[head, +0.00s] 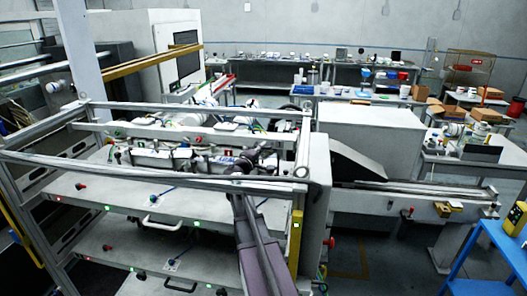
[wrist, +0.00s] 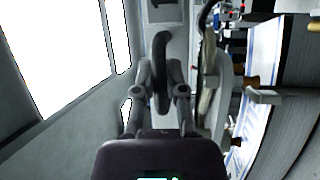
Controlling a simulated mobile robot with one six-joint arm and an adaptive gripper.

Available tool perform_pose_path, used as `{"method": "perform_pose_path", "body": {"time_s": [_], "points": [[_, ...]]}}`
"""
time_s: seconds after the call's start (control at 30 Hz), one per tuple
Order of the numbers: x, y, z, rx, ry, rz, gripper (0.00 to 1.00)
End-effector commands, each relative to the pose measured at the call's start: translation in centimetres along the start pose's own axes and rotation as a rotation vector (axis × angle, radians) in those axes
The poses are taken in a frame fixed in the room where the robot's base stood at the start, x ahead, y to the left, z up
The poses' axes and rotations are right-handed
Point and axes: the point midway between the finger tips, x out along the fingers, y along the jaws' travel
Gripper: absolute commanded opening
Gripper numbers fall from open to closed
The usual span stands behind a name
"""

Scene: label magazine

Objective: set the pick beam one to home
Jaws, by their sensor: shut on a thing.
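My gripper (wrist: 160,84) is shut on a dark curved lever (wrist: 160,46) in the wrist view, with one finger on each side of it. The lever stands in front of a pale grey panel (wrist: 170,12). In the head view my arm reaches up from the bottom to the front rail of the label magazine (head: 150,167), and my gripper (head: 240,168) is small and dark among the mechanism there. I cannot tell which part is pick beam one. The lever's setting cannot be read.
The magazine's metal frame (head: 200,105) surrounds the mechanism, with a front rail close to my arm. A conveyor (head: 420,188) runs to the right, and a blue cart (head: 490,255) stands at the right edge.

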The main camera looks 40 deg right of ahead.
Motion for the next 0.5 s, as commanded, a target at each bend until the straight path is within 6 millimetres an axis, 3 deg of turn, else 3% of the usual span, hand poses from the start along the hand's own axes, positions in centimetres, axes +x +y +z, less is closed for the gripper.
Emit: {"method": "perform_pose_path", "body": {"time_s": [0.2, 0.23, 0.33, 0.5], "points": [[-0.13, -0.03, 0.1, 0.001, 0.001, -0.002, 0.0], [-0.15, -0.04, 0.11, 0.001, 0.001, -0.002, 0.18], [-0.16, -0.04, 0.12, 0.001, 0.001, -0.002, 0.48], [-0.15, -0.04, 0.13, 0.001, 0.001, -0.002, 0.51]]}}
